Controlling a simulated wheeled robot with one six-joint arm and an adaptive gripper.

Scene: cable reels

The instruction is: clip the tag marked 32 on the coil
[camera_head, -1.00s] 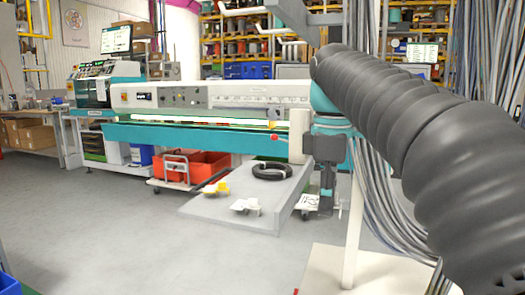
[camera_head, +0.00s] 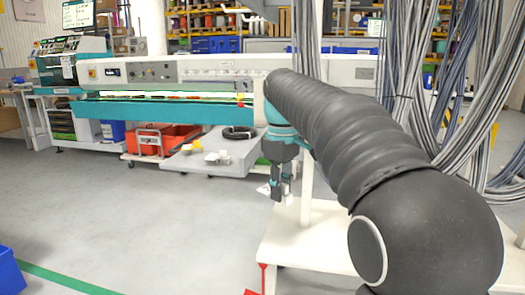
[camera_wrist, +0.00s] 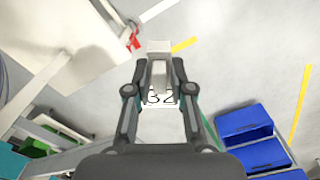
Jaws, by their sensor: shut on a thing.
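My gripper (camera_head: 281,192) hangs in front of the white stand in the head view, well to the front right of the grey platform. In the wrist view my gripper (camera_wrist: 158,75) is shut on a white tag (camera_wrist: 161,98) marked 32. The tag also shows as a small white piece by the fingers in the head view (camera_head: 264,189). The black coil (camera_head: 240,133) lies flat on the grey platform (camera_head: 222,171), apart from my gripper. A yellow piece (camera_head: 192,147) and a white piece (camera_head: 217,157) lie on that platform; their marks are too small to read.
A white stand (camera_head: 300,241) with a post is close beside my gripper, under hanging grey cables (camera_head: 445,110). A red cart (camera_head: 165,140) and a long machine (camera_head: 160,112) stand behind. A blue bin (camera_head: 8,272) is at lower left. The grey floor between is clear.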

